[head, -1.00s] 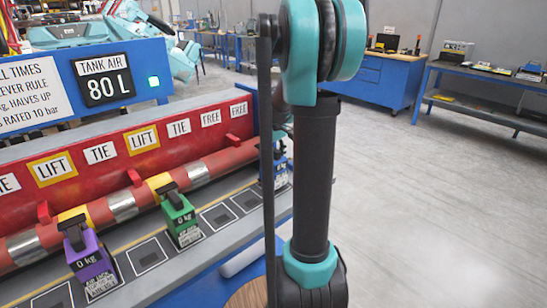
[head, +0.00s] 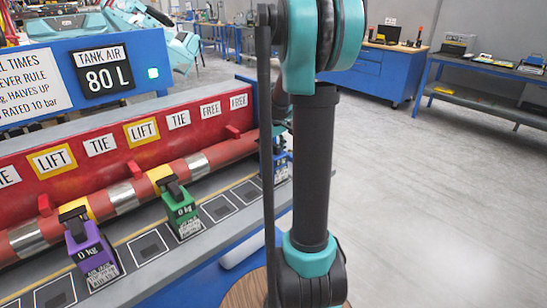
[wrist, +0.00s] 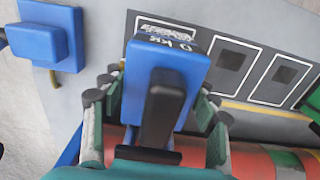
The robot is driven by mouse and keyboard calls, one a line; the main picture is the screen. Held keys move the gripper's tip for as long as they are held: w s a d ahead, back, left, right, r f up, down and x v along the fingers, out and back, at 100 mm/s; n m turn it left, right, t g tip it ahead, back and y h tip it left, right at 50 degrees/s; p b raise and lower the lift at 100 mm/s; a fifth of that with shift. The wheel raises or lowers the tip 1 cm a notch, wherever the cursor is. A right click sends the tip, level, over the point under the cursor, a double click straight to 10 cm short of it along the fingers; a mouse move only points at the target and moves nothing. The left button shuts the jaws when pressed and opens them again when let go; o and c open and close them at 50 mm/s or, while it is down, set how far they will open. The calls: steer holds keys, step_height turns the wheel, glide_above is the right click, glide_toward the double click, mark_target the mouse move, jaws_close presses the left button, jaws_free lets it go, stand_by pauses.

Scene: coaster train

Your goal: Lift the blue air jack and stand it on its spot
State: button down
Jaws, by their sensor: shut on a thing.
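The blue air jack (wrist: 172,62), with a black top bar (wrist: 160,110) and a "0 kg" label, is in the middle of the wrist view. My gripper (wrist: 158,108) is shut on it, with a finger along each side. In the head view, a part of the blue jack (head: 282,170) shows at the far end of the row, behind my arm. My gripper is hidden there. White-framed dark spots (wrist: 233,66) lie on the grey deck to its right in the wrist view. I cannot tell whether its base touches the deck.
A green jack (head: 181,215) and a purple jack (head: 90,250) stand along the red pipe (head: 205,163). A red panel (head: 100,148) with LIFT, TIE and FREE labels rises behind. A blue block (wrist: 48,42) is left of the held jack. Open floor (head: 440,200) lies right.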

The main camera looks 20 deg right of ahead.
steer(key=shift+f, duration=0.3)
steer(key=shift+c, duration=1.9)
jaws_free()
